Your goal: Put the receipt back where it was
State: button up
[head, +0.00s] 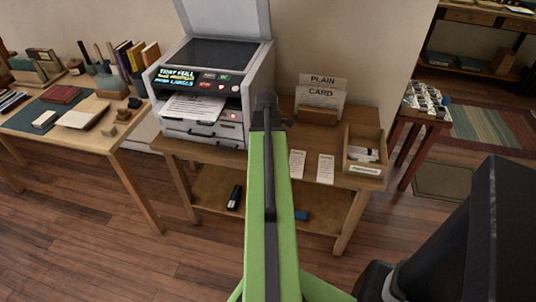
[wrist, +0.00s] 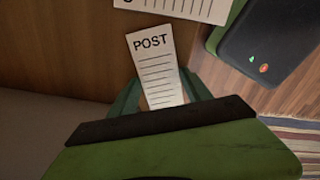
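My gripper (head: 268,103) is a dark shape at the end of my green arm, over the left-middle of the printer's wooden stand (head: 222,157). In the wrist view its two teal fingers (wrist: 163,92) stand apart. A white slip headed POST (wrist: 153,68) shows between them, its lower end hidden behind the gripper. I cannot tell whether the fingers touch it. Part of another lined slip (wrist: 185,6) shows at the top edge. In the head view two white slips (head: 297,164) (head: 326,168) lie on the stand, right of my arm. I cannot tell which paper is the receipt.
A printer (head: 212,85) with raised lid holds a printed sheet (head: 195,107) at its front. A PLAIN CARD holder (head: 318,115) and a wooden box with slips (head: 364,168) stand to the right. A desk with books (head: 75,118) is at left.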

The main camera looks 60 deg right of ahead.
jog(key=o, duration=0.3)
notch_tip(320, 180, up, 12)
jog(key=p, duration=1.2)
jog(key=shift+r, duration=0.25)
jog(key=shift+f, duration=0.1)
